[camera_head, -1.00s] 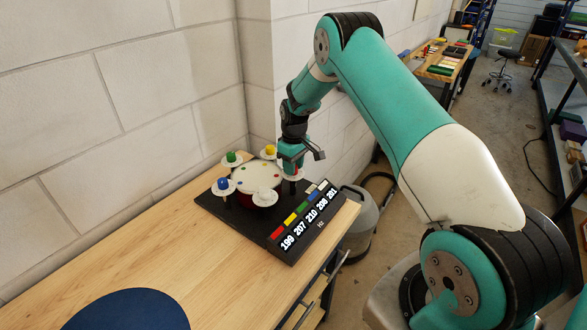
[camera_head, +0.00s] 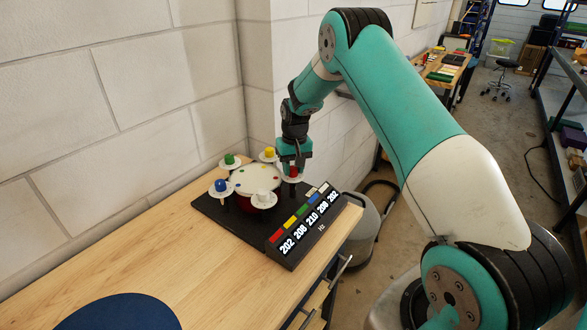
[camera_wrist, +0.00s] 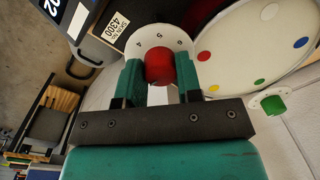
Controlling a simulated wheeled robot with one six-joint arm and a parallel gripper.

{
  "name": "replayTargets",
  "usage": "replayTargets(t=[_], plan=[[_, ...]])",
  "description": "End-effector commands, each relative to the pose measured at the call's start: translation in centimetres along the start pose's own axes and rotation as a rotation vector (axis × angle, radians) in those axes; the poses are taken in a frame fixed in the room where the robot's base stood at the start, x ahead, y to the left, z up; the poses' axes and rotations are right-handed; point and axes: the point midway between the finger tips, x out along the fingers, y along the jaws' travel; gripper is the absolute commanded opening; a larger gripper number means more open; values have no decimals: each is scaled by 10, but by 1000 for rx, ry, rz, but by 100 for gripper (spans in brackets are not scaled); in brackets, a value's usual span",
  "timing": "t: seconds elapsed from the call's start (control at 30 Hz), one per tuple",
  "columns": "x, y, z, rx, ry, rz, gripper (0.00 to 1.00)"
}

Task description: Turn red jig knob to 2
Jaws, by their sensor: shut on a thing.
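The red jig knob (camera_wrist: 159,66) sits on a white numbered dial (camera_wrist: 150,36) in the wrist view. Its red also shows under my gripper (camera_head: 293,170) in the head view. My gripper (camera_wrist: 160,73) is shut on the red knob, with a green finger on each side. Digits 4, 5 and 6 show on the dial; the rest are hidden or out of frame, and I cannot read which number the knob points to. The drum (camera_head: 256,181) with coloured dots on its white head stands beside it.
Blue (camera_head: 221,185), green (camera_head: 229,159), yellow (camera_head: 269,152) and white (camera_head: 264,197) knobs ring the drum. A black readout panel (camera_head: 308,229) stands in front; its red-marked number looks like 202. The wall is close behind.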

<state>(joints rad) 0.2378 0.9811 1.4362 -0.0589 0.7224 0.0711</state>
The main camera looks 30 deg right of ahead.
Motion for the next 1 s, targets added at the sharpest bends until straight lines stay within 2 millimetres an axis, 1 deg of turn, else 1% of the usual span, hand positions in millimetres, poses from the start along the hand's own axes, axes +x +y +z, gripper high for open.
replayTargets(t=[0.43, 0.47, 0.5, 0.53, 0.57, 0.87, 0.93, 1.0], plan=[[-1, 0, -1, 9, 3, 0, 9], [-1, 0, -1, 9, 3, 0, 37], [-1, 0, -1, 8, 2, 0, 47], [-1, 0, -1, 8, 2, 0, 53], [-1, 0, 0, 8, 2, 0, 58], [-2, 0, 0, 8, 2, 0, 58], [-6, 0, -1, 8, 3, 0, 58], [-15, 0, -1, 8, 6, 0, 58]])
